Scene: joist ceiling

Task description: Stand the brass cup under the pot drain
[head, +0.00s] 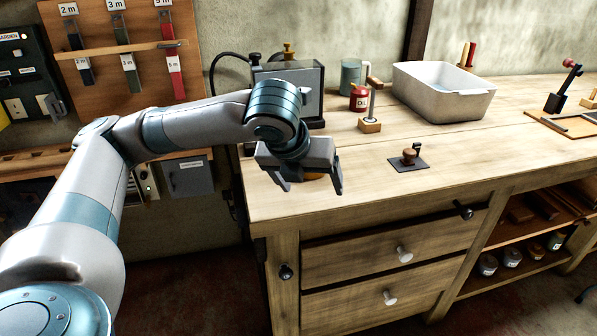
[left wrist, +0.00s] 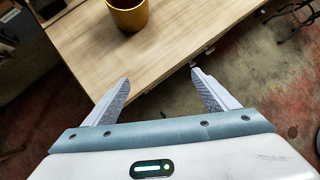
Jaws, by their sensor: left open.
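The brass cup (left wrist: 127,16) stands upright on the bench top near its edge in the left wrist view, its upper part cut off by the frame. In the head view only a sliver of it (head: 313,177) shows behind my left gripper (head: 311,188). My left gripper is open and empty; in the left wrist view its fingers (left wrist: 160,80) point toward the bench edge, apart from the cup. A grey metal box with a brass fitting on top (head: 300,85) stands behind the gripper and may be the pot; I cannot make out its drain. My right gripper is not in view.
On the bench (head: 370,205) stand a red can (head: 359,101), a green mug (head: 350,75), a wooden-based stand (head: 370,125), a stamp on a dark plate (head: 409,160) and a white basin (head: 443,100). The front of the bench top right of the gripper is clear.

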